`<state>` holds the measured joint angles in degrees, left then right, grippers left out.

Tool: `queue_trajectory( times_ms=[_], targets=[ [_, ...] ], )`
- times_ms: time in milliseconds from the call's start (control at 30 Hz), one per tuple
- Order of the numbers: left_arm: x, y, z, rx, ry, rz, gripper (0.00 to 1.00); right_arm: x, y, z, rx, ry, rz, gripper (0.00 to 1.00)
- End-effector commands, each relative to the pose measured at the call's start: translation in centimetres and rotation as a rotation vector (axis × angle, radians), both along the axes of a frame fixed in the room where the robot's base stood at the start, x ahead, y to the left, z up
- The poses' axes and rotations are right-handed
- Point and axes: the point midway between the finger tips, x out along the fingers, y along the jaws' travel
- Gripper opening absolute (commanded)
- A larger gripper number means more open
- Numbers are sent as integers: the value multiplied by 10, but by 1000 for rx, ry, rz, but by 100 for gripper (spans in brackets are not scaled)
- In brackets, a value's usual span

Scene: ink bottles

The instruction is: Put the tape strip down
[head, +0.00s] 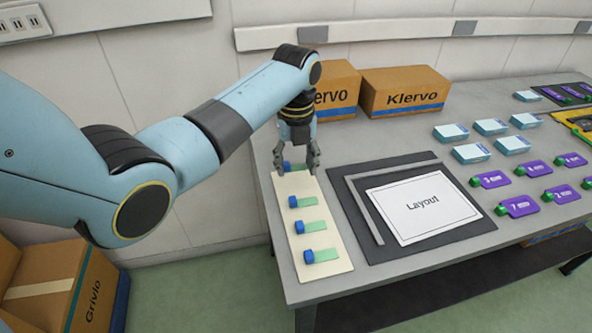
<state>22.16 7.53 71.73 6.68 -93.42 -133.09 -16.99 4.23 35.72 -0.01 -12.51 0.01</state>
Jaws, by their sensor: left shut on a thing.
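My left gripper (297,168) is over the far end of a cream board (339,262) at the table's left edge. It is shut on a tape strip (299,167), green with a blue end, partly hidden by the fingers. I cannot tell whether this strip touches the board. Three more tape strips lie in a row on the board: a far one (310,200), a middle one (316,226) and a near one (327,254), each with its blue end to the left. My right gripper is not in view.
Right of the board, a dark mat (430,243) carries a Layout sheet (423,207) and a grey angled bar (362,211). Klervo cartons (404,91) are at the back.

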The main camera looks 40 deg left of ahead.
Motion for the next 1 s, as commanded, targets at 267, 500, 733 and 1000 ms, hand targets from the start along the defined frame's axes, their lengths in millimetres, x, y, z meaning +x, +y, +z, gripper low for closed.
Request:
queue_trajectory(
  times_ms=[267, 500, 733, 1000],
  targets=[
    [-2, -1, -36, -1, 3, -1, 0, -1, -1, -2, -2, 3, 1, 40],
    [-5, -2, -40, -3, 12, 0, 9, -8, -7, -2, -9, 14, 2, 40],
    [-4, -2, -39, -4, 11, 0, 39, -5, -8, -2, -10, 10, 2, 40],
    [-2, -1, -36, -1, 6, 0, 75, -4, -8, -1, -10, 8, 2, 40]
  ],
)
